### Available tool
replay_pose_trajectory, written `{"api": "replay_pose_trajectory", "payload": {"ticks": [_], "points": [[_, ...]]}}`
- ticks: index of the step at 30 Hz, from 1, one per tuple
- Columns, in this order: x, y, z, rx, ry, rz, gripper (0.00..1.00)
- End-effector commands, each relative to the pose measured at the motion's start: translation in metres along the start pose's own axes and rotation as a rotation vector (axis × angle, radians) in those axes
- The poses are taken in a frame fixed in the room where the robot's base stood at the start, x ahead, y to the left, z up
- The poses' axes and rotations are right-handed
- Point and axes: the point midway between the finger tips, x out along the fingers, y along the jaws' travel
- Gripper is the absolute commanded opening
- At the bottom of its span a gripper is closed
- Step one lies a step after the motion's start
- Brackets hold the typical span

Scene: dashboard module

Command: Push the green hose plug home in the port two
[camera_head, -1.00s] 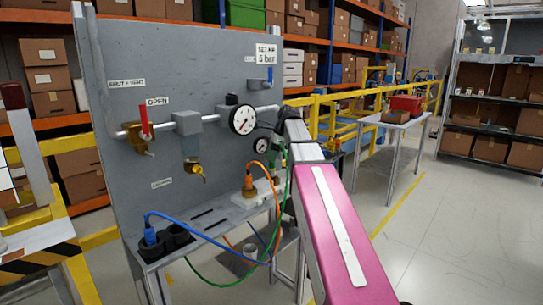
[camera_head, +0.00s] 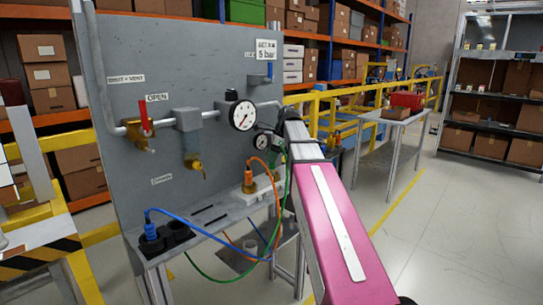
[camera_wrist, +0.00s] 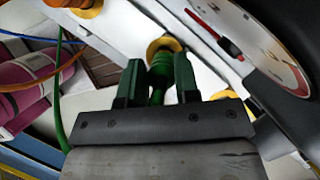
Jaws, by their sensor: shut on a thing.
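The green hose plug (camera_wrist: 157,76) is a ribbed green piece between the two dark green fingers of my gripper (camera_wrist: 158,70), which is shut on it. Its far end meets a yellow brass collar (camera_wrist: 165,45) on the white block in the wrist view. I cannot tell how deep it sits or read a port number. In the head view my arm hides most of the gripper and this port. The green hose (camera_wrist: 62,115) runs down at the left of the wrist view and hangs below the bench in the head view (camera_head: 200,275).
An orange plug (camera_head: 249,182) stands upright in a brass port on the white block, left of my arm. A blue plug (camera_head: 150,230) sits in a black holder (camera_head: 177,234). Orange and blue hoses loop in front.

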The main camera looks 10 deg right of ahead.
Motion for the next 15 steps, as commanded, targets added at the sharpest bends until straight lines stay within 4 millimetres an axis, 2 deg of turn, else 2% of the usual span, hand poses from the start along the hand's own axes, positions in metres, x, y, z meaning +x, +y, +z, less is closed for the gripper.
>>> {"api": "replay_pose_trajectory", "payload": {"ticks": [15], "points": [[0.0107, -0.0001, -0.0044, 0.000, 0.000, 0.000, 0.03]]}}
